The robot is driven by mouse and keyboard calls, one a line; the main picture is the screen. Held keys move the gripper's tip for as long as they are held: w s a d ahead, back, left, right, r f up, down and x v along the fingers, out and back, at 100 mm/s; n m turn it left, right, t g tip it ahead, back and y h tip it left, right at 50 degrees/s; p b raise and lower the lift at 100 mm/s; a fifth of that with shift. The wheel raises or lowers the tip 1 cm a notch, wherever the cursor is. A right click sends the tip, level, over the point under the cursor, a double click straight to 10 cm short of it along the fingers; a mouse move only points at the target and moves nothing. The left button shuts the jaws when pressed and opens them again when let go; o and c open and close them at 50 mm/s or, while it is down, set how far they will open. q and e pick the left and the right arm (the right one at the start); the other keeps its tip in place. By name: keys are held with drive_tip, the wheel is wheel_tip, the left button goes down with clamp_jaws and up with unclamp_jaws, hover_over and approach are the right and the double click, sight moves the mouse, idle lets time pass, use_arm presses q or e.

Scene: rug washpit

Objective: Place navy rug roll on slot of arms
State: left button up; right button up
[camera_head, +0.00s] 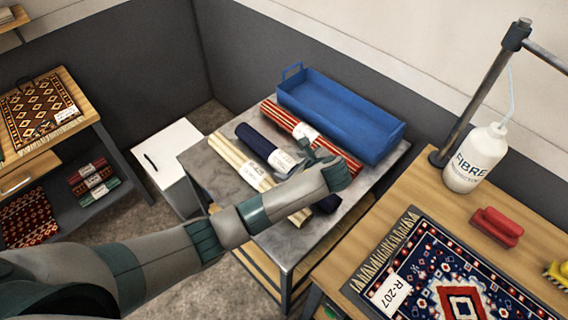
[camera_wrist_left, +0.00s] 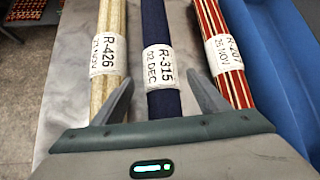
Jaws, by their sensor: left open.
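The navy rug roll (camera_head: 258,142) lies on the grey metal table between a cream roll and a red striped roll. It has a white label, which reads R-315 in the left wrist view (camera_wrist_left: 158,70). My left gripper (camera_head: 304,154) is over the navy roll, partly covering it in the head view. In the left wrist view my open left gripper (camera_wrist_left: 160,98) has one finger on each side of the navy roll, near its label. I cannot tell how far above the table the fingertips are. No slot of arms can be made out. My right gripper is not in view.
The cream roll (camera_head: 234,158) and red striped roll (camera_head: 279,117) lie close on either side. A blue tray (camera_head: 330,110) stands behind them. On the right, a wooden bench holds a patterned rug (camera_head: 470,280), a white bottle (camera_head: 474,160) and a red brush (camera_head: 497,226).

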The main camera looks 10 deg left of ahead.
sight(286, 163)
use_arm(q)
drive_tip(key=shift+w+a, duration=0.1)
drive_tip(key=shift+w+a+f+p, duration=0.15)
drive_tip(key=shift+a+p, duration=0.05)
drive_tip(key=shift+p, duration=0.1)
drive_tip(key=p+x, duration=0.1)
drive_tip(key=x, duration=0.2)
drive_tip(key=shift+w+a+f, duration=0.15)
drive_tip(key=shift+w+a, duration=0.05)
drive_tip(key=shift+w, duration=0.05)
drive_tip(key=shift+w+a+f, duration=0.15)
drive_tip(key=shift+w+f, duration=0.05)
drive_tip(key=shift+f, duration=0.15)
drive_tip(key=c, duration=1.7)
drive_tip(key=shift+r, duration=0.2)
